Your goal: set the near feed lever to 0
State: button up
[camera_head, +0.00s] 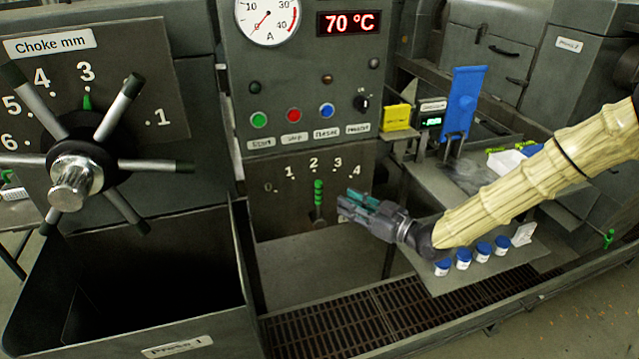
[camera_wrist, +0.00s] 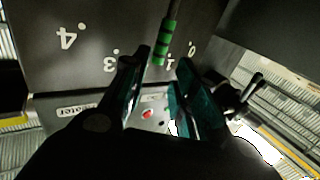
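The near feed lever (camera_head: 318,195) is a thin lever with a green ribbed grip on the dark panel of Press 1. It stands upright, pointing at 2 on a scale (camera_head: 290,172) marked 0 to 4, with 0 at the left. My gripper (camera_head: 347,207) is just right of the lever, its fingers directed left toward the panel. In the wrist view the panel appears upside down. The green grip (camera_wrist: 165,42) shows beyond the gap between my two teal-padded fingers (camera_wrist: 158,82). They are apart, with nothing visibly held. Contact with the lever cannot be made out.
A choke handwheel (camera_head: 75,165) with long spokes stands at the left, above an open dark bin (camera_head: 215,340). Push buttons (camera_head: 293,115) line the panel above the scale. Small blue-lidded jars (camera_head: 463,258) stand on a shelf below my arm.

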aim_at(319, 200)
jog(key=p+x, duration=0.3)
jog(key=x, duration=0.7)
jog(key=shift+w+a+p, duration=0.25)
jog(key=shift+w+p, duration=0.05)
jog(key=shift+p, duration=0.1)
grip_shut()
